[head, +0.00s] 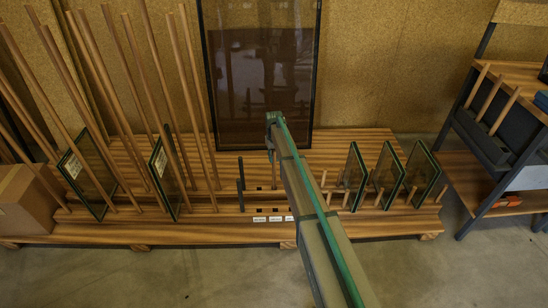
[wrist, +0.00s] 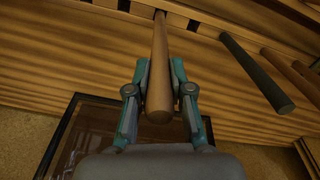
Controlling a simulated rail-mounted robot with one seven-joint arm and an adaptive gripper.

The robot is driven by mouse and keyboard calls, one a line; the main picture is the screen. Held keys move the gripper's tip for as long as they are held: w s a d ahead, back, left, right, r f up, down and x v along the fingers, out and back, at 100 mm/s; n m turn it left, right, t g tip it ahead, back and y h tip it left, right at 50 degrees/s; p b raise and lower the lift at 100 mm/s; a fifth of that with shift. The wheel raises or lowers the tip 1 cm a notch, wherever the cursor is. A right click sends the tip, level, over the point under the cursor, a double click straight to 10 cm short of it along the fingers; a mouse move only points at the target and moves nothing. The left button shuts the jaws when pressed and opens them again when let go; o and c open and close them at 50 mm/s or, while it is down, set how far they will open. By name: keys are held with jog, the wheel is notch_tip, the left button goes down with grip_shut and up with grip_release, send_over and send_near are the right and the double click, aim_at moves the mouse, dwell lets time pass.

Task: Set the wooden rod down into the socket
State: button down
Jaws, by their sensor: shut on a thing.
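My gripper (wrist: 160,85) is shut on a wooden rod (wrist: 159,70). In the wrist view, the rod runs from between the teal fingers to a dark socket (wrist: 160,12) in the wooden platform. The rod's far end is at the socket opening; I cannot tell how deep it is. In the head view, my gripper (head: 271,148) is partly hidden by my arm. A short piece of the rod (head: 274,173) shows below it, roughly upright, over the platform's socket area.
Framed glass panes (head: 355,176) and short pegs stand at right. Tall leaning poles (head: 195,95) and more panes (head: 164,172) are at left. A large dark glass frame (head: 262,75) stands behind. White labels (head: 259,219) line the front.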

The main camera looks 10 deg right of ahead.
aim_at(274, 163)
jog(key=shift+f+b, duration=0.3)
jog(key=shift+f, duration=1.7)
dwell(1.0)
jog(key=c, duration=1)
grip_release()
jog(key=shift+o, duration=0.2)
jog(key=shift+r, duration=0.1)
jog(key=shift+r+p, duration=1.95)
jog(key=shift+r, duration=1)
